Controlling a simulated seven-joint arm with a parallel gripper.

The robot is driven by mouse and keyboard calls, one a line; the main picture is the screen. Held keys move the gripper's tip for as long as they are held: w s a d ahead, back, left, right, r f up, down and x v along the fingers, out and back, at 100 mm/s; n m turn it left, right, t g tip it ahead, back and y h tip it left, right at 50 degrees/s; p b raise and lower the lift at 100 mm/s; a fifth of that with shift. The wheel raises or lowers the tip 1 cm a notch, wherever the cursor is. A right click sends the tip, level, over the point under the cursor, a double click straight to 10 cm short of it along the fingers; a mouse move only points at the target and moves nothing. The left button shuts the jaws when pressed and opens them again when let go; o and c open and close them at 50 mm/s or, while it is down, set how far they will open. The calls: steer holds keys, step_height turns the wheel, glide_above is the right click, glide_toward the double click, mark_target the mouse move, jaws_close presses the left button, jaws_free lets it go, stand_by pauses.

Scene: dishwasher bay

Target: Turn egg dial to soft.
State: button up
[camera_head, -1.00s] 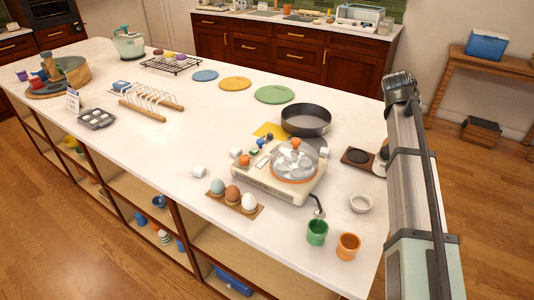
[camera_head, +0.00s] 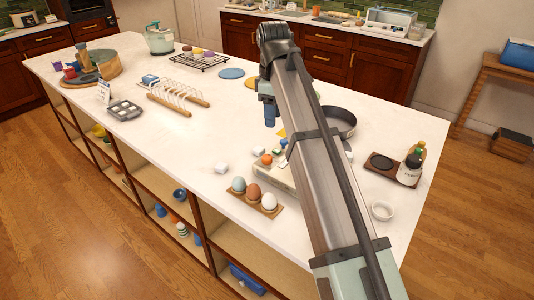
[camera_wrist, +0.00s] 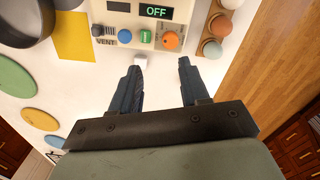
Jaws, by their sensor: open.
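The cream egg cooker (camera_head: 277,175) sits on the white counter, mostly hidden behind my arm in the head view. Its control panel shows in the wrist view, with a display (camera_wrist: 156,12) reading OFF. An orange dial (camera_wrist: 170,40) is at the panel's right; it also shows in the head view (camera_head: 267,159). A green button (camera_wrist: 145,36), a blue knob (camera_wrist: 124,37) and a switch marked VENT (camera_wrist: 103,30) stand to its left. The dial's setting marks are too small to read. My gripper (camera_wrist: 160,68) is open and empty, its fingertips apart from the panel.
A wooden holder with several eggs (camera_head: 253,192) stands left of the cooker. A dark pan (camera_head: 341,121) and a yellow sheet (camera_wrist: 74,36) lie near it. A small white cube (camera_head: 221,168) is on the counter. The counter's middle is mostly clear.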

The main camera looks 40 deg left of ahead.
mark_target(267, 157)
steer(key=shift+n, duration=0.4)
steer(key=f, duration=0.4)
steer(key=s+f, duration=0.1)
steer(key=f, duration=0.8)
steer(key=shift+s+a+f, duration=0.2)
steer(key=shift+s+a, duration=0.15)
steer(key=shift+a, duration=0.05)
steer(key=shift+c, duration=0.3)
steer(key=c, duration=0.7)
